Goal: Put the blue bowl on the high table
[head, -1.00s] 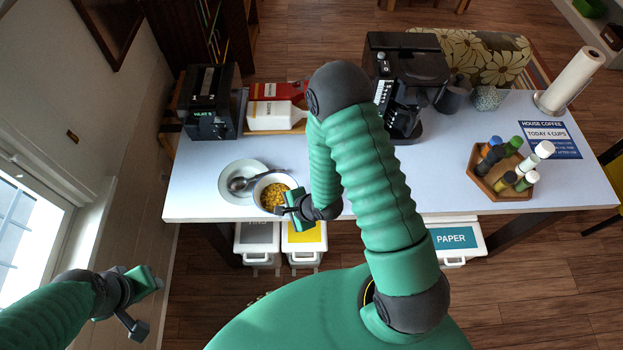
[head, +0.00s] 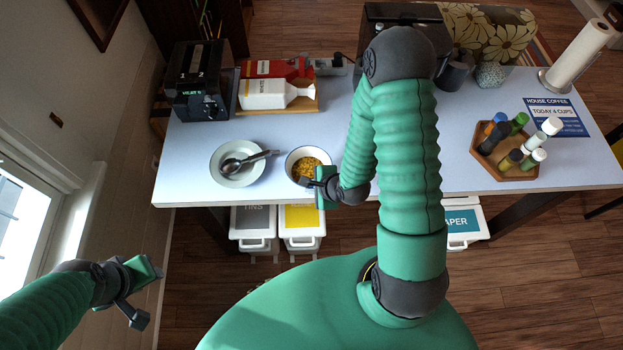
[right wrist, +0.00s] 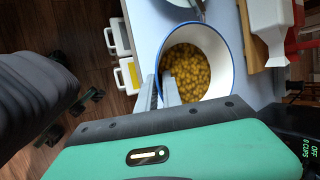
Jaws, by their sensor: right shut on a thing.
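The bowl (head: 296,158) is white inside with a blue rim and holds small yellow pieces of food. It shows large in the right wrist view (right wrist: 222,48). My right gripper (head: 318,186) is shut on the bowl's near rim; in the right wrist view its fingers (right wrist: 160,92) overlap the wall. The bowl is over the long white table (head: 420,150); I cannot tell whether it touches the top. I cannot tell whether this table is the high one. My left gripper (head: 146,295) is open and empty, left of the table's front.
A white plate (head: 222,172) with a dark spoon lies left of the bowl. A black machine (head: 203,85), cartons on a wooden board (head: 285,100), a bottle tray (head: 500,165) and a paper towel roll (head: 577,55) stand on the table. Bins (head: 300,225) are beneath.

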